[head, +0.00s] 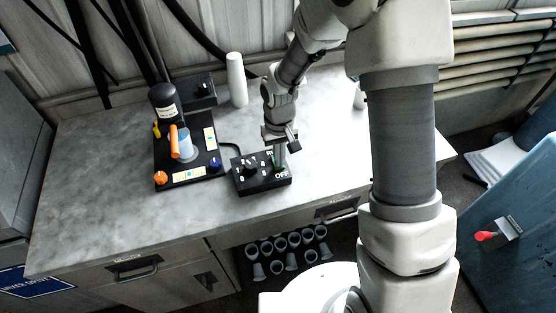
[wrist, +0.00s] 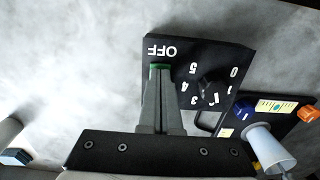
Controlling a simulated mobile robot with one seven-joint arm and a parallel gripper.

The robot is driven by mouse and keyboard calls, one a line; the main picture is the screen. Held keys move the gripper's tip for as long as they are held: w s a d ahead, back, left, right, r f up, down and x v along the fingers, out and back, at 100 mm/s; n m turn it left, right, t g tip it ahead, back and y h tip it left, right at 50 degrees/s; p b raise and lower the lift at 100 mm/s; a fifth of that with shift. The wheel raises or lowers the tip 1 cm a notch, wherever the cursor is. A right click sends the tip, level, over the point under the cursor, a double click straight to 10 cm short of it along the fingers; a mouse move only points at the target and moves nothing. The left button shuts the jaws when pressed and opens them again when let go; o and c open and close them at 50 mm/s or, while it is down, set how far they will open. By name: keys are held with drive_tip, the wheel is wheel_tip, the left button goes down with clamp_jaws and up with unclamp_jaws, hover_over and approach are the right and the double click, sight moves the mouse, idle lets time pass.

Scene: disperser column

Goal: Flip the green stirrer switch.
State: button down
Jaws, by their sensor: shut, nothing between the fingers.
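The black control box (head: 264,188) sits near the front edge of the bench and also shows in the wrist view (wrist: 220,55). It has a dark knob (wrist: 209,90) with white numbers around it and an OFF label (wrist: 162,50). The green stirrer switch (wrist: 160,66) shows as a small green strip just below the OFF label in the wrist view, right at my fingertips. My gripper (head: 282,160) is shut and empty, pointing down over the box's right side; its fingers (wrist: 160,72) hide most of the switch. I cannot tell whether they touch it.
A white cylinder (head: 237,80) stands behind. The bench (head: 100,200) is clear at left.

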wheel_tip(320, 180, up, 7)
drive_tip(key=p, duration=0.4)
idle(0.4)
drive_tip(key=s+d+r+m+t, duration=0.1)
drive_tip(key=s+d+r, duration=0.15)
drive_tip(key=r, duration=0.55)
drive_tip(key=s+d+r+t, duration=0.15)
drive_tip(key=d+r, duration=0.25)
drive_tip(key=r, duration=0.4)
drive_tip(key=s+d+r+m+t, duration=0.1)
drive_tip(key=s+d+r, duration=0.2)
drive_tip(key=s, duration=0.4)
drive_tip(key=s+d+r+m+t, duration=0.1)
drive_tip(key=s+d+r+t, duration=0.1)
drive_tip(key=s+r, duration=0.4)
drive_tip(key=shift+s+d+r, duration=0.25)
drive_tip(key=shift+s+d, duration=0.2)
drive_tip(key=shift+s, duration=0.4)
